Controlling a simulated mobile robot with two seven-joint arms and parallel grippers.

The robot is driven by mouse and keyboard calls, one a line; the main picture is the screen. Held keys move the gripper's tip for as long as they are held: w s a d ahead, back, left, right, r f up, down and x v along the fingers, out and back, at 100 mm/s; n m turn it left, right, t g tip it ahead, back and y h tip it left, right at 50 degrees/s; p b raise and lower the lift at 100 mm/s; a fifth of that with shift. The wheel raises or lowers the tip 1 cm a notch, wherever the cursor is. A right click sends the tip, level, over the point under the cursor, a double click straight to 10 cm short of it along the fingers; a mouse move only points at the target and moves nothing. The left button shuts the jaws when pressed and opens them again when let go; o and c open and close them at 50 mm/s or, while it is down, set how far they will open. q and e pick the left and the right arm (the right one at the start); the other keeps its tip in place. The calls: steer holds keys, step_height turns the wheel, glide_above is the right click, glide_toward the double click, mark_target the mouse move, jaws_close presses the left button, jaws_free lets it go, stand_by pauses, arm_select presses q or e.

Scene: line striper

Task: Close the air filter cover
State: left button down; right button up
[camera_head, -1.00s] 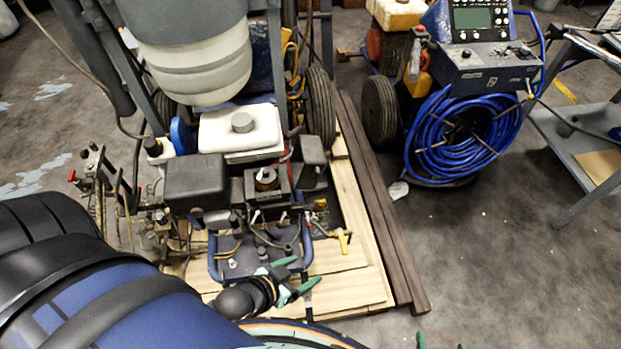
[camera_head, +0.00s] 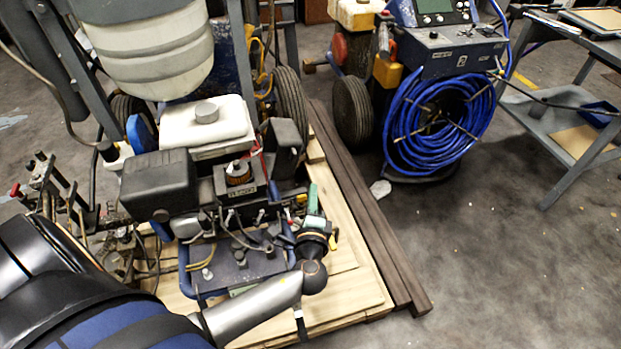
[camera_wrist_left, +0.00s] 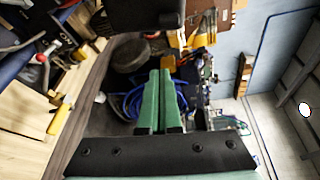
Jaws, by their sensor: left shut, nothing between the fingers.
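The air filter (camera_head: 238,172), an orange-brown ringed element, sits exposed in a black housing on the engine in the head view. A dark upright panel (camera_head: 286,138) beside it on the right looks like the open cover. My left gripper (camera_head: 313,196) is shut and empty, just right of the housing and below the panel, apart from the panel as far as I can tell. In the left wrist view its green fingers (camera_wrist_left: 160,100) lie together, with a dark part (camera_wrist_left: 140,14) at the top, perhaps the cover. My right gripper is out of view.
A black box (camera_head: 158,184) and white fuel tank (camera_head: 206,125) flank the filter. Cables and levers run in front of it. The machine stands on a wooden pallet (camera_head: 372,292).

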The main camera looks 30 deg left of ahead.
mark_target(300, 153)
arm_select(q)
steer(key=shift+y, duration=0.3)
steer(key=w+a, duration=0.4)
steer(key=a, duration=0.1)
steer(key=w+a+r, duration=0.1)
steer(key=w+a, duration=0.1)
steer(key=shift+w+a, duration=0.1)
steer(key=shift+a, duration=0.15)
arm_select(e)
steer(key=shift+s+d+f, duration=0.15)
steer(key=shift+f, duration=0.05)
arm_select(q)
steer(key=shift+a, duration=0.1)
steer(key=shift+t, duration=0.3)
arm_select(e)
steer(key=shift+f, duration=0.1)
